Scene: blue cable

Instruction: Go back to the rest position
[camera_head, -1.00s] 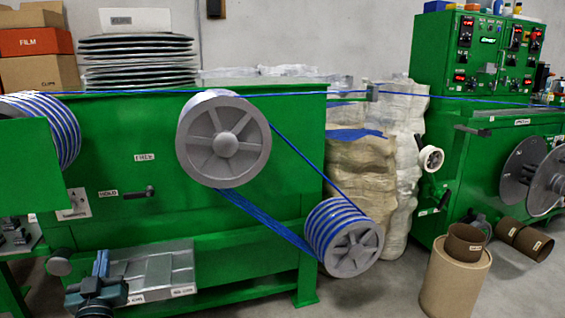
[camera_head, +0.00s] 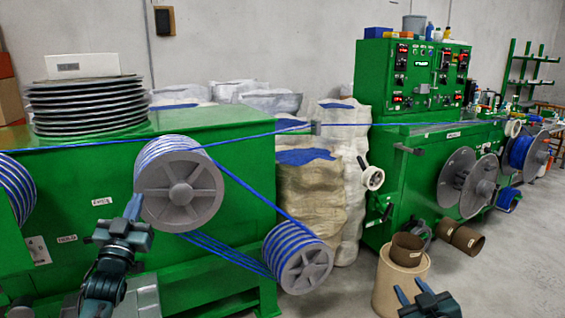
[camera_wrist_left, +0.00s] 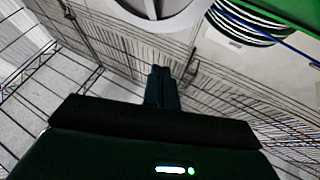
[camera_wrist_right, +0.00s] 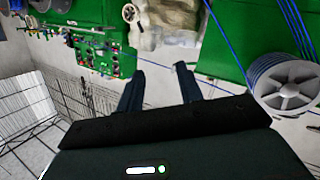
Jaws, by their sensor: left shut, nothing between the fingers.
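My left gripper (camera_head: 133,207) is raised in front of the left green machine, its fingertips overlapping the edge of a grey spoked wheel (camera_head: 180,188) in the head view. I cannot tell the gap to the wheel. Its two fingers are together and empty in the left wrist view (camera_wrist_left: 161,70). My right gripper (camera_head: 411,288) is low at the bottom edge of the head view, in front of the cardboard drum. Its fingers stand apart with nothing between them in the right wrist view (camera_wrist_right: 160,68). The blue cable (camera_head: 330,125) runs across the machines, clear of the right gripper.
A lower wheel (camera_head: 298,265) wound with blue cable juts out from the left machine. Wrapped sacks (camera_head: 340,165) fill the gap between machines. The floor (camera_head: 510,260) at right is clear.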

